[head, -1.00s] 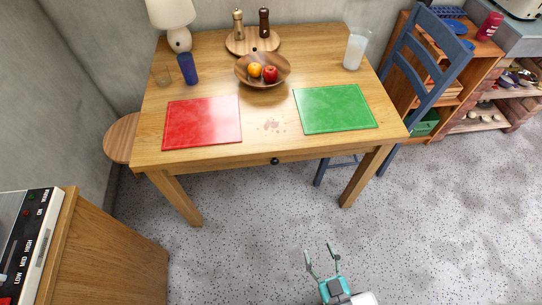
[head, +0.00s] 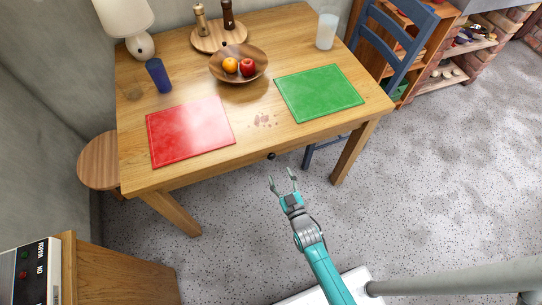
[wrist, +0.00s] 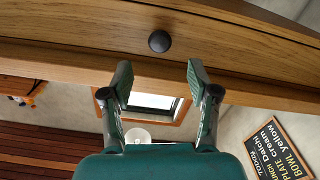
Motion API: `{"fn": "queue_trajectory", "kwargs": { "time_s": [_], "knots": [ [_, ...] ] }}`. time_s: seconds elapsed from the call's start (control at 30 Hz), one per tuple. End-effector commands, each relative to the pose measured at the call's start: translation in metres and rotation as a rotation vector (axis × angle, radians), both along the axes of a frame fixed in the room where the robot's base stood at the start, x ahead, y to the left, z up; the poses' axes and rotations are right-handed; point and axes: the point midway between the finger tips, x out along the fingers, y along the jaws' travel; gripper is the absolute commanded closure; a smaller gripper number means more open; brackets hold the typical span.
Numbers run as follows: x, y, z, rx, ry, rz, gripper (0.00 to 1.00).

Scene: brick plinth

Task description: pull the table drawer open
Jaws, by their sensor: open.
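The wooden table (head: 190,110) has a drawer in its front edge with a small round black knob (head: 271,156). The knob also shows in the wrist view (wrist: 159,41), on the wooden drawer front (wrist: 90,25). The drawer front looks flush with the table. My gripper (head: 282,180) is open and empty, in front of the knob and apart from it. In the wrist view its two fingers (wrist: 157,75) point toward the drawer front, and the knob shows beyond the tips, roughly midway between them.
A red mat (head: 190,132), a green mat (head: 320,92) and a wooden bowl (head: 258,72) of fruit lie on the table. A round stool (head: 98,162) stands at left, a blue chair (head: 392,45) behind right. The speckled floor (head: 430,190) at right is clear.

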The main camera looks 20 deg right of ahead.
Motion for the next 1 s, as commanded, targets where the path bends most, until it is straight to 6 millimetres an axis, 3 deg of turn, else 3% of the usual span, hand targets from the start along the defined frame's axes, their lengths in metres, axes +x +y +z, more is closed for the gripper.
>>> {"fn": "queue_trajectory", "kwargs": {
  "time_s": [0.3, 0.5, 0.97, 1.0],
  "knots": [
    [0.056, 0.000, 0.001, 0.000, -0.001, 0.000, 0.40],
    [0.079, 0.000, 0.001, 0.001, -0.001, 0.000, 0.40],
    [0.089, 0.000, 0.000, 0.001, 0.000, 0.001, 0.40],
    [0.089, 0.000, 0.000, 0.001, 0.000, 0.001, 0.50]
  ]
}}
